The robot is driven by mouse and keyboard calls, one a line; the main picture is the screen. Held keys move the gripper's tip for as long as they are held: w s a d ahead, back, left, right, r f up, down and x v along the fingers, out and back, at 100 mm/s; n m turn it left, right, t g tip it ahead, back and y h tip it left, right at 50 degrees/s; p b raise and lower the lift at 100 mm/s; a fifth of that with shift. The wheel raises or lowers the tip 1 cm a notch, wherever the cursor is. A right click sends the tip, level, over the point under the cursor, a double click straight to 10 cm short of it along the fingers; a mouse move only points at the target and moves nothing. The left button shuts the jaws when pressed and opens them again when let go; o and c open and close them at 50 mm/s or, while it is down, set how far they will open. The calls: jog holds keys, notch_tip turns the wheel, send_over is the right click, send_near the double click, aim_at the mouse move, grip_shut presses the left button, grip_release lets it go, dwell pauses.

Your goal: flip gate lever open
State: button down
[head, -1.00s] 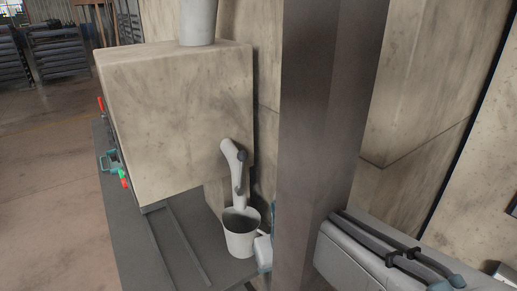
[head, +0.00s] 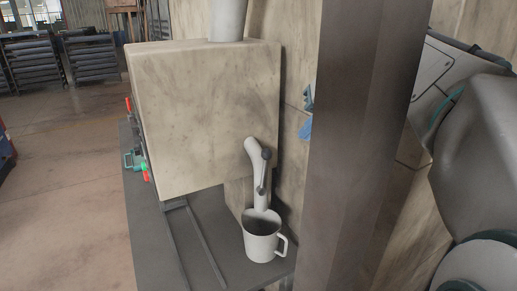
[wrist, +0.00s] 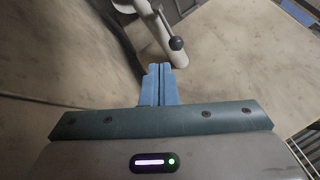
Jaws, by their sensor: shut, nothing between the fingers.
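The gate lever (head: 263,172) is a thin dark bar with a round knob on the pale curved spout (head: 254,150) of the box-shaped machine. It points roughly upright in the head view, knob on top. In the wrist view the lever (wrist: 160,22) ends in its dark knob (wrist: 176,43), just beyond my fingertips and slightly right of them. My gripper (wrist: 158,68) is shut and empty, its blue fingers together, apart from the knob in the picture. In the head view only bits of blue fingers (head: 306,128) show beside the column, right of the lever.
A pale mug (head: 262,240) stands under the spout on the dark bench (head: 190,235). A thick dark column (head: 355,150) hides much of my arm. The large machine box (head: 205,115) stands left of the spout. Open floor (head: 70,170) lies at left.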

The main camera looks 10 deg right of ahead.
jog(key=shift+w+r, duration=0.1)
jog(key=shift+r, duration=0.1)
jog(key=x, duration=1)
jog(key=shift+p, duration=0.4)
jog(key=shift+a+r, duration=0.1)
